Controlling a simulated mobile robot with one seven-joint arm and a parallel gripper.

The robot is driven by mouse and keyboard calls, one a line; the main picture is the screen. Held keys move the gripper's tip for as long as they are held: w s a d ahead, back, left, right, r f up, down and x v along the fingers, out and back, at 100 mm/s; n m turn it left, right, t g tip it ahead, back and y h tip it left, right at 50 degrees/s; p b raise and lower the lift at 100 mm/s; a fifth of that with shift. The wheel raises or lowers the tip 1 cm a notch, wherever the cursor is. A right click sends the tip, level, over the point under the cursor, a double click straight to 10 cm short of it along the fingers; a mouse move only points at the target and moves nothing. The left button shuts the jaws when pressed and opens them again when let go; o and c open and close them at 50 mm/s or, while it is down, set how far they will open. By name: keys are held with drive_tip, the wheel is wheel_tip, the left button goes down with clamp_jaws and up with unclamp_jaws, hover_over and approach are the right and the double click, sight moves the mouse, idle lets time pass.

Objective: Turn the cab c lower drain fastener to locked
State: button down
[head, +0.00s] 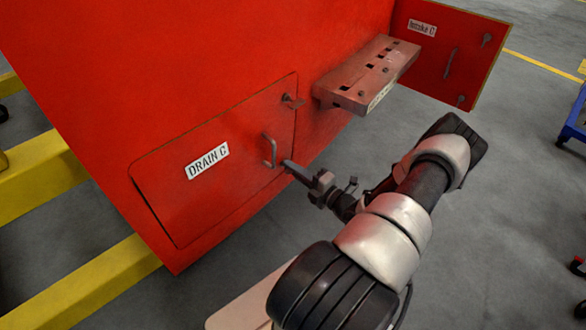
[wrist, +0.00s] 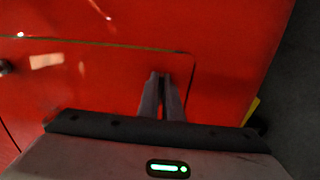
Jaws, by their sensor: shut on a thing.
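The red drain door (head: 225,185) carries a "DRAIN C" label (head: 207,160) and sits in the red cab side. Its upper fastener (head: 293,101), a small dark turn handle, shows at the upper right corner. My gripper (head: 286,164) reaches in from the right to the door's lower right corner, just below the grab handle. In the wrist view my gripper (wrist: 161,76) has its two fingers close together at the door corner, shut on the lower drain fastener. The fingers hide that fastener, so its angle cannot be told.
The grab handle (head: 270,150) stands out close above my fingertips. A red step (head: 370,75) juts out at the upper right. An open red door (head: 450,55) with a label stands beyond it. Yellow beams (head: 45,180) lie at the left.

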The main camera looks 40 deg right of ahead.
idle(0.3)
drive_tip(key=c, duration=1.9)
unclamp_jaws()
drive_tip(key=shift+c, duration=0.2)
drive_tip(key=s+d+p, duration=0.1)
drive_tip(key=s+d, duration=0.1)
drive_tip(key=s, duration=1.5)
drive_tip(key=shift+d, duration=0.3)
